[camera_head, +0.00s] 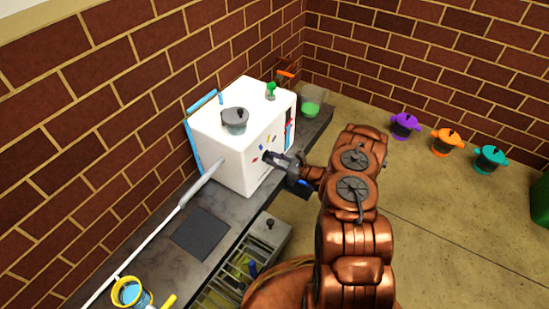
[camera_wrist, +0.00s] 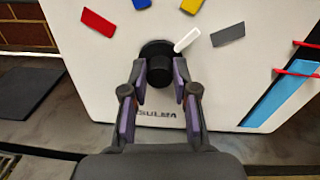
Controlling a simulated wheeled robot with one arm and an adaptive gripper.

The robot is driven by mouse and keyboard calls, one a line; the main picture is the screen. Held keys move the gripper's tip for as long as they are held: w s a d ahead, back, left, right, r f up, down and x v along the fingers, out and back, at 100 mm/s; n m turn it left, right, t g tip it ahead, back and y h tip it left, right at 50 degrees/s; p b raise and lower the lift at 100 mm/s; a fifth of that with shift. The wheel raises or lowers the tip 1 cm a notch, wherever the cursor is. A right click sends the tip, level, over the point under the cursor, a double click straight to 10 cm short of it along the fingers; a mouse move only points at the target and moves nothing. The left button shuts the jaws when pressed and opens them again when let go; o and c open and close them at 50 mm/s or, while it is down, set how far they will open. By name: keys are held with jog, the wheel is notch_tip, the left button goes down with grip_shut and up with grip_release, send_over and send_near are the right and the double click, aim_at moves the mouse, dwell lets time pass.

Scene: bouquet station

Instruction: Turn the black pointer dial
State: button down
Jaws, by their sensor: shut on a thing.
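The black pointer dial (camera_wrist: 157,50) is on the front face of a white box (camera_head: 222,152) lettered "SULMA". Its round knob (camera_wrist: 159,71) sticks out towards me. A white pointer (camera_wrist: 187,40) reaches up and right from the dial, aiming between a yellow mark (camera_wrist: 192,5) and a grey mark (camera_wrist: 228,36). A blue mark (camera_wrist: 141,3) and a red mark (camera_wrist: 98,22) lie further left. My gripper (camera_wrist: 159,76) is shut on the knob, one finger on each side. In the head view my gripper (camera_head: 271,158) meets the box front and mostly hides the dial.
A grey pot (camera_head: 235,119) and a small green item (camera_head: 271,92) sit on the box. A blue strip with red clips (camera_wrist: 278,92) is right of the dial. A dark pad (camera_head: 201,233) lies on the counter. Coloured pots, including an orange one (camera_head: 447,141), stand at right.

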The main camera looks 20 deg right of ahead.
jog(key=shift+a+n+h+b, duration=0.1)
jog(key=shift+n+h+b, duration=0.2)
jog(key=shift+n+b, duration=3.8)
jog(key=n+p, duration=0.2)
jog(key=n, duration=0.1)
jog(key=shift+p, duration=0.4)
jog(key=c, duration=0.9)
grip_release()
jog(key=shift+s, duration=0.15)
jog(key=v, duration=1.2)
